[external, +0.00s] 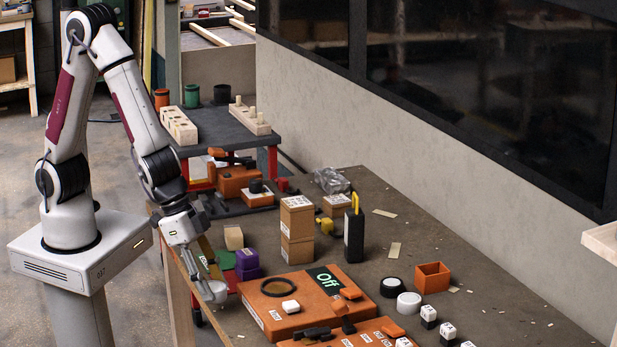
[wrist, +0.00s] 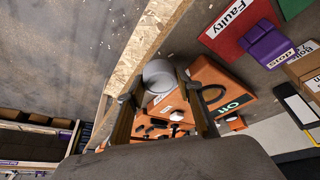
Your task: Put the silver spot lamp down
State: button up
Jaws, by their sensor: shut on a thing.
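My gripper (external: 206,281) reaches down at the table's near left edge and is shut on the silver spot lamp (external: 214,292). In the wrist view, the lamp's pale round face (wrist: 159,75) shows between the two fingers of my gripper (wrist: 157,90). The lamp overlaps the wooden table edge in that view. I cannot tell whether it touches anything below. The lamp's far side is hidden.
An orange box (external: 262,310) with an "Off" display is right of the lamp. A red "Faulty" mat (wrist: 236,22), a green mat (wrist: 292,6) and purple blocks (wrist: 266,44) lie nearby. Cardboard boxes (external: 297,217) stand behind. Bare tabletop (external: 385,235) shows farther right.

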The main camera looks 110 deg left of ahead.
jog(key=w+a+r, duration=0.3)
jog(key=a+r, duration=0.1)
jog(key=a, duration=0.1)
jog(key=shift+w+r, duration=0.25)
jog(key=shift+r, duration=0.15)
jog(key=shift+a, duration=0.15)
dwell(0.5)
